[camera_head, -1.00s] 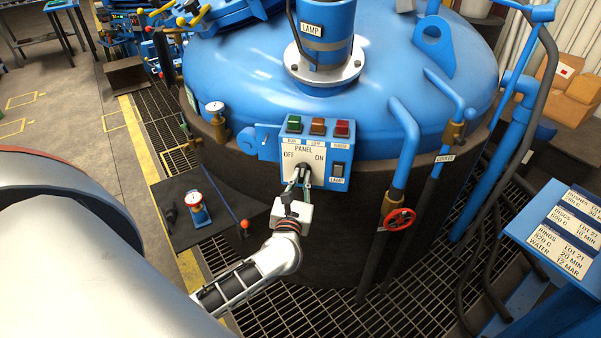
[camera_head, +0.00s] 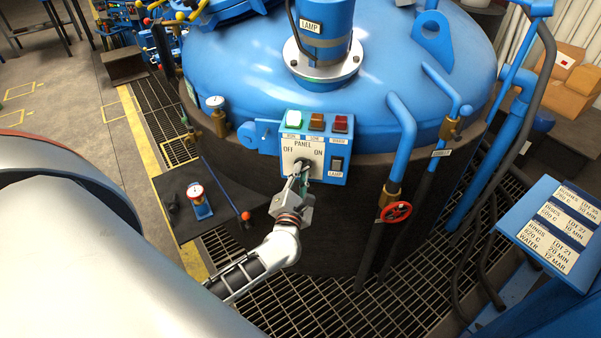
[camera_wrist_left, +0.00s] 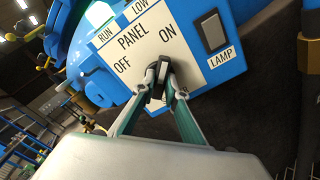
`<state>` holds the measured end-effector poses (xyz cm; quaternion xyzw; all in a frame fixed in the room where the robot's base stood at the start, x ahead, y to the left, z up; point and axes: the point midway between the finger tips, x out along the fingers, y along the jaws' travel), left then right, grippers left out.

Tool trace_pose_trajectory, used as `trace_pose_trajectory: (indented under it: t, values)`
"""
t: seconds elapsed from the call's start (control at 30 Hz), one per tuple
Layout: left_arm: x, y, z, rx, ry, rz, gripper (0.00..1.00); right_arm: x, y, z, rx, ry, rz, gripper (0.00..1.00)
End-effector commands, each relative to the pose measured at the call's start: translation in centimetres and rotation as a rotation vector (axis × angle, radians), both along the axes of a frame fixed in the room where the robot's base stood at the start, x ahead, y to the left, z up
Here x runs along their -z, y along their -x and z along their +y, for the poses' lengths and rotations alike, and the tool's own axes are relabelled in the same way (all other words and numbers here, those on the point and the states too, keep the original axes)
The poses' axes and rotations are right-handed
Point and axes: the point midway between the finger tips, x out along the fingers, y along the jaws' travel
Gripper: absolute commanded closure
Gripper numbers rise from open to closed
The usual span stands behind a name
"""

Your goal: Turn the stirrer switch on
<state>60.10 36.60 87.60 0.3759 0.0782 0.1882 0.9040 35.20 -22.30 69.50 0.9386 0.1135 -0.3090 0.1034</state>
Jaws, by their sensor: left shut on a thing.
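The stirrer switch is a black knob (camera_head: 302,162) on the white plate of the blue control panel (camera_head: 331,178), between the words OFF and ON. In the left wrist view the knob (camera_wrist_left: 158,72) stands between the two fingertips, its upper end leaning toward ON. My left gripper (camera_head: 299,172) is shut on the knob, its fingers touching both sides; they partly hide it. The green RUN lamp (camera_head: 293,118) above the plate is lit bright. The orange and red lamps beside it look unlit. My right gripper is not in view.
A red handwheel (camera_head: 396,212) and blue pipes stand to the right. A small gauge (camera_head: 199,200) stands on a dark shelf to the left. The blue furnace lid (camera_head: 400,60) rises behind the panel.

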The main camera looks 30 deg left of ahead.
Motion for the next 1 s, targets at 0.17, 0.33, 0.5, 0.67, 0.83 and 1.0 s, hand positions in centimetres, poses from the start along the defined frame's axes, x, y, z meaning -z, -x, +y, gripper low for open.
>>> trace_pose_trajectory:
  t: [0.17,0.33,0.5,0.67,0.83,1.0]
  values:
    - [0.03,0.02,-0.01,0.001,-0.013,0.006,1.00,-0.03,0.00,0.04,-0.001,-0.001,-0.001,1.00]
    - [0.03,0.02,-0.01,0.001,-0.013,0.007,1.00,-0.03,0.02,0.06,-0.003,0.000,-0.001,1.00]
    - [0.03,0.02,-0.01,0.001,-0.013,0.007,0.82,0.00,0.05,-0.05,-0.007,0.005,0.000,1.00]
    - [0.02,0.01,-0.01,0.001,-0.013,0.006,0.71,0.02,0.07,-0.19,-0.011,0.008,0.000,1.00]
    - [0.01,0.01,0.00,0.000,-0.012,0.005,0.71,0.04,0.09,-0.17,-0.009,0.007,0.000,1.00]
    - [0.10,0.68,-0.31,0.001,-0.011,0.007,0.71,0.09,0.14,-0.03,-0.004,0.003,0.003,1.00]
